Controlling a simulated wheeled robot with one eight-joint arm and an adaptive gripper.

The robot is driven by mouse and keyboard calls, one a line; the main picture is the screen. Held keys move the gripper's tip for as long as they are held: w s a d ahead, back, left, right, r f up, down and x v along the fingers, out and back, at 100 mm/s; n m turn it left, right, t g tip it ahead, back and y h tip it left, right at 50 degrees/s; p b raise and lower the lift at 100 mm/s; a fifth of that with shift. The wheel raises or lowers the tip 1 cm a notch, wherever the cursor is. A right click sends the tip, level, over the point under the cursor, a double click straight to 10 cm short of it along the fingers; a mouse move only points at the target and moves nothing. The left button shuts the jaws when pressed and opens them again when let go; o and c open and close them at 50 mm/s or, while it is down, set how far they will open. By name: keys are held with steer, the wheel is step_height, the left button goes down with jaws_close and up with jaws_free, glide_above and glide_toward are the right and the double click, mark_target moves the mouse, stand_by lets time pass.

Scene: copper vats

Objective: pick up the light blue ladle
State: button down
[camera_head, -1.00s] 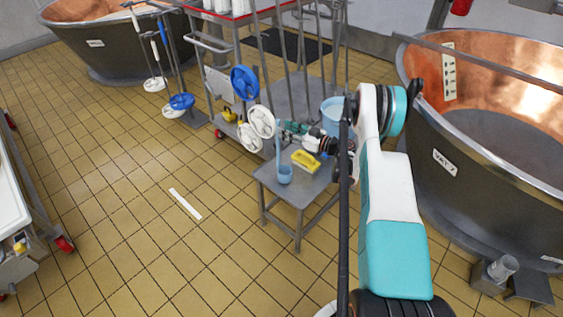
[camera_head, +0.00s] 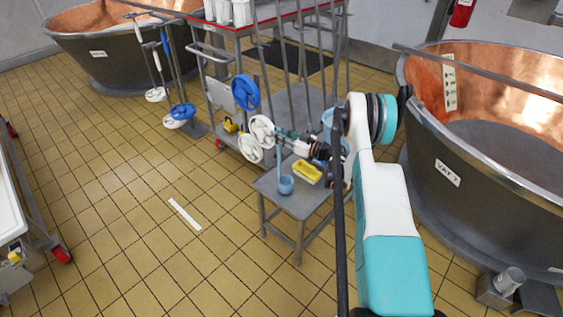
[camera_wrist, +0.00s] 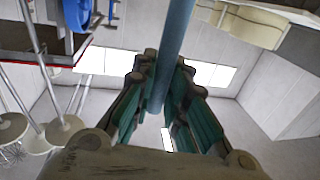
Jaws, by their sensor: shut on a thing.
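The light blue ladle (camera_head: 286,185) is upright at the left front part of a small grey metal table (camera_head: 297,204). Its cup is low and its thin handle rises to my gripper (camera_head: 284,135). I cannot tell whether the cup touches the tabletop. In the wrist view, the ladle's blue handle (camera_wrist: 174,40) runs between the teal-lined fingers of my gripper (camera_wrist: 163,65), which are shut on it. The cup is out of sight in that view.
A yellow sponge-like block (camera_head: 307,172) lies on the table right of the ladle. A light blue bucket (camera_head: 327,118) is partly hidden by my arm. A rack with white and blue discs (camera_head: 246,92) stands close behind. Copper vat (camera_head: 480,170) is at right.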

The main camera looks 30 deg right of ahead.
step_height(320, 180, up, 20)
steer(key=p, duration=0.6)
steer(key=shift+p, duration=0.4)
steer(key=shift+d, duration=0.1)
